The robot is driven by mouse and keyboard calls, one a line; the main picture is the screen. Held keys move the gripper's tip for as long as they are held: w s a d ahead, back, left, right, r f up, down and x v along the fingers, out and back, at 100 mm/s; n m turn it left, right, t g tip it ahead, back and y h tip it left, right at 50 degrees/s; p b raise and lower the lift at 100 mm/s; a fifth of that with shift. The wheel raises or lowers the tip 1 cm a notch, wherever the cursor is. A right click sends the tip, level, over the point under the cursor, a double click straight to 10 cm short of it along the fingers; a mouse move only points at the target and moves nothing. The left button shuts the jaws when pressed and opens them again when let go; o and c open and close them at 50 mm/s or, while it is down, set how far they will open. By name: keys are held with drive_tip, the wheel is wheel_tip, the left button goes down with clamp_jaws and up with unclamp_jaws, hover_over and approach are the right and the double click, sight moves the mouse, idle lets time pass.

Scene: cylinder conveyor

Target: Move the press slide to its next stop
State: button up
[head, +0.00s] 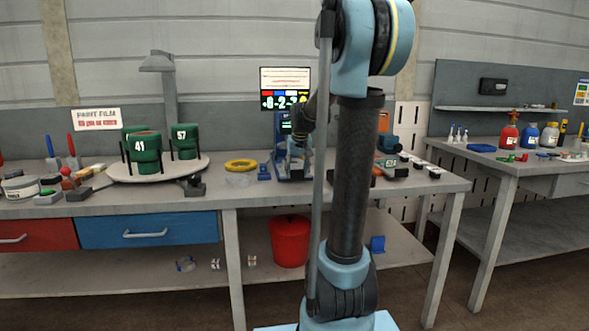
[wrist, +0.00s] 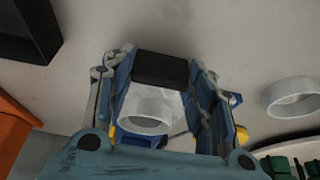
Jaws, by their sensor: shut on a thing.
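The blue press (head: 294,158) stands on the workbench in the head view, largely behind my arm. My gripper (head: 298,150) is at the press, small and partly hidden there. In the wrist view my gripper (wrist: 160,72) is shut, its blue fingers on either side of a black block (wrist: 160,67), which appears to be the grip of the press slide. A white round ring-shaped part (wrist: 149,108) shows below the block, between the fingers, with blue and yellow press parts around it. The slide's stops cannot be made out.
Green numbered cylinders (head: 145,155) stand on a round turntable (head: 120,175) left of the press. A yellow ring (head: 241,165) lies between them. A screen (head: 285,88) stands behind. A pale ring (wrist: 293,97) lies to the right in the wrist view. A red bucket (head: 290,242) is below.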

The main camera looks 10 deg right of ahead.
drive_tip(key=shift+s, duration=2.45)
drive_tip(key=o, duration=1.5)
drive_tip(key=shift+r, duration=0.2)
drive_tip(key=v, duration=1.1)
drive_tip(key=shift+s+r, duration=0.15)
drive_tip(key=shift+r, duration=0.05)
